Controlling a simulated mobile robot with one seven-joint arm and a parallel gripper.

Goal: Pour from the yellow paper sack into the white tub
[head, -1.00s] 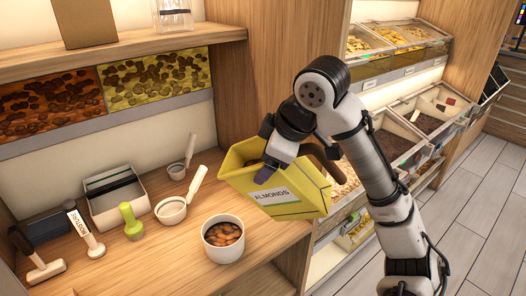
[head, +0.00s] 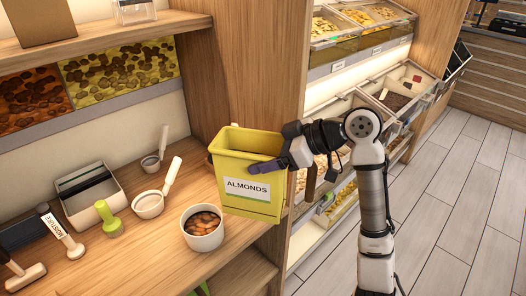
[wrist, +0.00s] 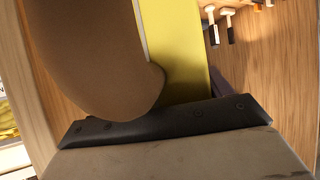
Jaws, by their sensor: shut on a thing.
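The yellow sack (head: 238,205), labelled ALMONDS, stands upright with its open top up, just right of and behind the white tub. It also shows in the wrist view (wrist: 178,50). My gripper (head: 290,155) is shut on the sack's right side, near its upper part. I cannot tell whether the sack's base touches the counter. The white tub (head: 203,242) stands upright near the counter's front edge, with brown almonds (head: 203,220) inside. The sack's contents are hidden from view.
A wooden upright (head: 245,60) stands behind the sack. Bins line the right.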

